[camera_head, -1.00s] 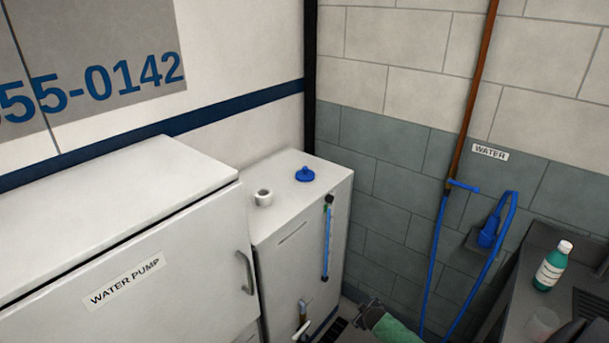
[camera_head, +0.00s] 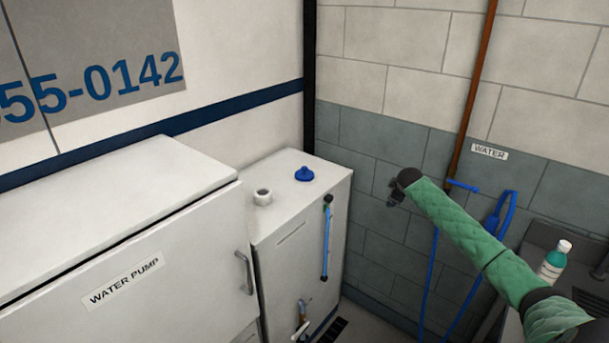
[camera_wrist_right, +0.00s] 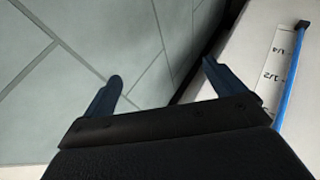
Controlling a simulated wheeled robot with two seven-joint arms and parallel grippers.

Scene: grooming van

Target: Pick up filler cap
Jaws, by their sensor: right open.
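The blue filler cap (camera_head: 305,174) sits on top of the white water tank (camera_head: 283,225), towards its back right. A short white filler neck (camera_head: 263,197) stands open on the same top, to the left of the cap. My right gripper (camera_head: 393,191) is raised to the right of the tank, in front of the tiled wall and apart from the cap. In the right wrist view my right gripper (camera_wrist_right: 160,75) is open, with nothing between its fingers. The cap is not in the right wrist view. My left gripper is not in view.
A blue level tube (camera_head: 326,238) runs down the tank front; it also shows in the right wrist view (camera_wrist_right: 289,75). The white water pump cabinet (camera_head: 120,225) stands left of the tank. A blue hose (camera_head: 431,275) hangs right. A bottle (camera_head: 553,263) stands on the counter.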

